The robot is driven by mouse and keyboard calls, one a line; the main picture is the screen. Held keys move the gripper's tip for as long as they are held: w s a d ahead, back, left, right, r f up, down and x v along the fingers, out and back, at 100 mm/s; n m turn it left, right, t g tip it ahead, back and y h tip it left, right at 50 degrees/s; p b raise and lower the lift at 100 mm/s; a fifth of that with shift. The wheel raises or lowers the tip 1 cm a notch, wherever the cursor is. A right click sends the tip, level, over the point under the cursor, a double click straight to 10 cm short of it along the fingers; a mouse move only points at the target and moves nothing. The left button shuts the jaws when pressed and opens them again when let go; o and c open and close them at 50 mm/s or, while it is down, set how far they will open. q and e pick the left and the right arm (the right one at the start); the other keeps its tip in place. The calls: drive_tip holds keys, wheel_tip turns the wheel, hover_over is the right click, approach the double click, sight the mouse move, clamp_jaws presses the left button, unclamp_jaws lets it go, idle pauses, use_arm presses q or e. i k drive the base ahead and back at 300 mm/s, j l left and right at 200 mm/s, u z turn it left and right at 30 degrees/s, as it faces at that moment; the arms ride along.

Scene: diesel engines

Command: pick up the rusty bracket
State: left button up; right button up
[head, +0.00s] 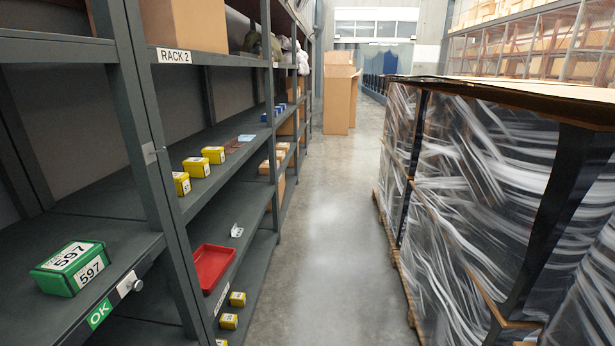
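A small rust-brown piece (233,146), which looks like the rusty bracket, lies on the middle shelf of the rack to the left. It is beyond several yellow boxes (196,166) and just nearer than a flat light-blue item (246,138). It is too small to make out its exact shape. A silver-grey bracket (237,231) with holes lies on the shelf below, beyond a red tray (212,266). Neither of my grippers is in view.
A green box (71,268) marked 597 sits on the near left shelf. Rack uprights (158,150) stand between bays. Wrapped pallets (480,200) line the right side. The concrete aisle (325,240) is clear up to cardboard boxes (338,98) farther back.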

sight(228, 151)
drive_tip(key=i+u, duration=0.2)
drive_tip(key=i, duration=0.2)
drive_tip(key=i+l+u, duration=0.2)
drive_tip(key=i, duration=0.2)
drive_tip(key=i+l+u, duration=0.2)
drive_tip(key=i+u, duration=0.2)
drive_tip(key=i+l+u, duration=0.7)
drive_tip(key=i+l, duration=0.15)
drive_tip(key=l, duration=0.1)
